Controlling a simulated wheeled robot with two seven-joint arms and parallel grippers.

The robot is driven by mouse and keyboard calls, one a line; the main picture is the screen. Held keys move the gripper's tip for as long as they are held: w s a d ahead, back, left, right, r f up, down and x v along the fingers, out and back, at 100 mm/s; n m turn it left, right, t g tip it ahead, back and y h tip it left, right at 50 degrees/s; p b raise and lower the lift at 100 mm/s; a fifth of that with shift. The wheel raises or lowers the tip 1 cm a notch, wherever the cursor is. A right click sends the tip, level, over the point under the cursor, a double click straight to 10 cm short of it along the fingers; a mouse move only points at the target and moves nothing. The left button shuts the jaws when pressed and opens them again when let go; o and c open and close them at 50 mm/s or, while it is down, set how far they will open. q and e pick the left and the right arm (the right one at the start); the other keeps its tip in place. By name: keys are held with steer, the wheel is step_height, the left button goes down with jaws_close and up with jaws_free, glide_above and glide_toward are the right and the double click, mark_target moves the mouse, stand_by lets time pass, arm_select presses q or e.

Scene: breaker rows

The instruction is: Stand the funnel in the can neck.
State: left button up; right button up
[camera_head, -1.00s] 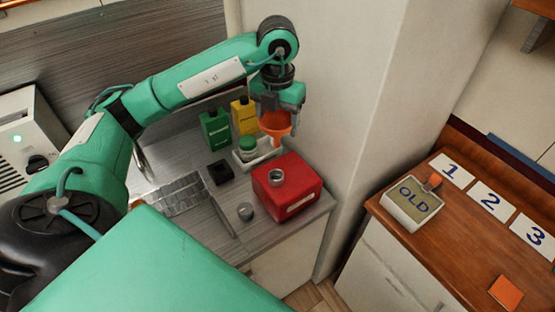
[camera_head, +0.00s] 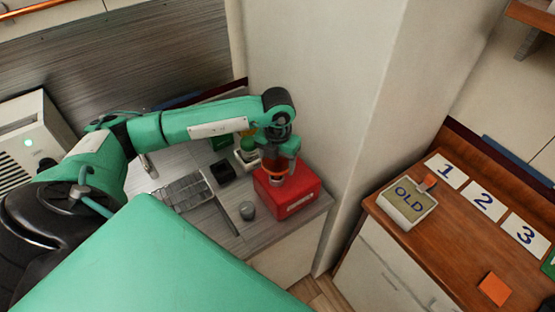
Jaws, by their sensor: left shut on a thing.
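The red can (camera_head: 297,203) stands near the right end of the grey counter. My left gripper (camera_head: 279,174) points down right over the can's top and is shut on the orange funnel (camera_head: 274,163). The funnel is upright at the can neck (camera_head: 277,181). The gripper and funnel cover most of the neck, so I cannot tell whether the spout is inside it. My right gripper is not in view.
A wall rises close behind.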

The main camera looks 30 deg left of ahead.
arm_select(q)
steer(key=shift+f, duration=0.1)
steer(key=o, duration=1)
steer(key=shift+r, duration=0.3)
steer(key=shift+r+b, duration=1.7)
steer(key=shift+r, duration=4.2)
steer(key=shift+f, duration=0.15)
